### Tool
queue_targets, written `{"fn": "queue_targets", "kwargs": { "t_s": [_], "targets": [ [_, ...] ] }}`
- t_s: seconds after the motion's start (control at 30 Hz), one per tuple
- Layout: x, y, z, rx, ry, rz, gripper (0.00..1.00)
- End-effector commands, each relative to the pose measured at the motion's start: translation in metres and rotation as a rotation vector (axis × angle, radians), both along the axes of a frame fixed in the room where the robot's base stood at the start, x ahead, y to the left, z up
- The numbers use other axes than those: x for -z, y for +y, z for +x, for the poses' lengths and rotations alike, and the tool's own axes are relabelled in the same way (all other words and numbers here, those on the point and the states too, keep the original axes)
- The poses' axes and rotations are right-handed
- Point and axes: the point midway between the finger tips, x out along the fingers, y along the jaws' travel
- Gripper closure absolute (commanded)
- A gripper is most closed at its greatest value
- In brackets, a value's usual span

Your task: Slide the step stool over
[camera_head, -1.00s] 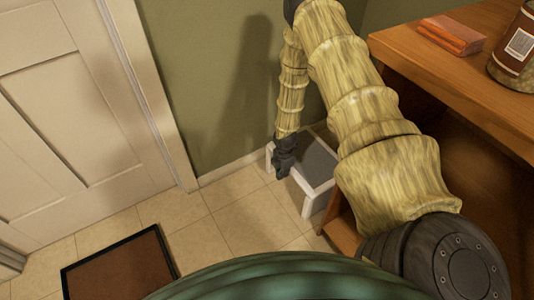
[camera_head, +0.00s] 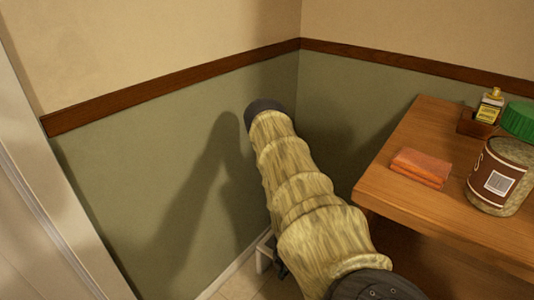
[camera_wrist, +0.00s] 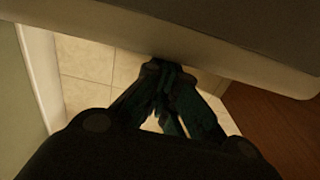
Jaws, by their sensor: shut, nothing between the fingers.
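The step stool has a white frame and a grey top. In the head view only a sliver of its white frame (camera_head: 262,256) shows low beside my arm, and the rest is hidden. In the wrist view the stool's pale edge (camera_wrist: 235,52) and grey top cross the upper part of the picture. My gripper (camera_wrist: 166,72) is shut and empty, with its fingertips right at the stool's edge. I cannot tell whether they touch it. In the head view my gripper is almost wholly hidden behind my arm.
A wooden counter (camera_head: 445,225) stands at the right, with an orange cloth (camera_head: 421,167), a labelled jar (camera_head: 499,178) and a small bottle (camera_head: 489,106) on it. A green wall and a door are at the left. Tiled floor (camera_wrist: 88,75) shows beyond my fingers.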

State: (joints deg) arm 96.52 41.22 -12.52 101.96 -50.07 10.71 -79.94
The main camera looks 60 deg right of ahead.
Motion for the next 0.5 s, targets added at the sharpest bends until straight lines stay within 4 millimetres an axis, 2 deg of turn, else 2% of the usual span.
{"fn": "queue_targets", "kwargs": {
  "t_s": [0.23, 0.5],
  "targets": [
    [0.000, -0.028, -0.008, 0.004, -0.002, 0.000, 1.00],
    [0.000, -0.039, -0.008, 0.000, -0.001, -0.002, 1.00]
  ]
}}
